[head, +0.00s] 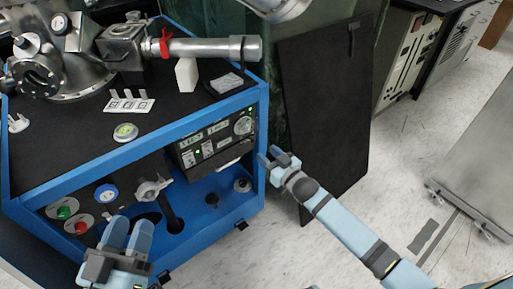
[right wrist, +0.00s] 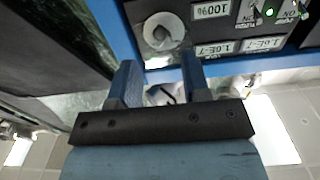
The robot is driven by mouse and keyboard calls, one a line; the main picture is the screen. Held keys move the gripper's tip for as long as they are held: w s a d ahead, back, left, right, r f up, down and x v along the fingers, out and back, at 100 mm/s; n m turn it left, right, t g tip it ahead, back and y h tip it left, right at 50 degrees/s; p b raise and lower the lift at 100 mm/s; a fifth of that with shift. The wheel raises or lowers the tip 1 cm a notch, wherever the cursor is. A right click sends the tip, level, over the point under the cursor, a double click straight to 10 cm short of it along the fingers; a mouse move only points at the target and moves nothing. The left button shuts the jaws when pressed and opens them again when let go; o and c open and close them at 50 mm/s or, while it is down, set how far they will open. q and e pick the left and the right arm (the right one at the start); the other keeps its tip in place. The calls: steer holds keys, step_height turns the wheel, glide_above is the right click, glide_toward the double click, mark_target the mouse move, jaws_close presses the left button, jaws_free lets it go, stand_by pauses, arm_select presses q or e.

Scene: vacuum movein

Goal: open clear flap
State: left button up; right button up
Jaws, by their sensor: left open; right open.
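I cannot make out a clear flap for certain in either view. The black control panel (head: 217,138) has labels, small green lights and a round dial (head: 243,125). A pale, curved handle-like piece (head: 236,162) is below its front; I cannot tell whether it is the flap. My right gripper (head: 270,155) is open and empty, just right of the panel by the blue frame post. In the right wrist view its fingers (right wrist: 160,75) are apart, with the dial (right wrist: 163,33) beyond them. My left gripper (head: 129,228) is open and empty at the lower left, in front of the blue frame.
The blue frame (head: 60,185) carries a green button (head: 65,212), a red button (head: 80,227) and a blue gauge (head: 106,193). Metal vacuum parts (head: 75,55) stand on its black top. A dark board (head: 325,100) leans behind my right arm.

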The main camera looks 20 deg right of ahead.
mark_target(254, 142)
steer(key=b+x, duration=0.1)
steer(key=x, duration=0.5)
steer(key=shift+w, duration=0.15)
arm_select(q)
steer(key=shift+w+d+f+g, duration=0.15)
steer(key=shift+f+g, duration=0.25)
steer(key=shift+f, duration=0.7)
arm_select(e)
steer(key=shift+c, duration=0.2)
jaws_close()
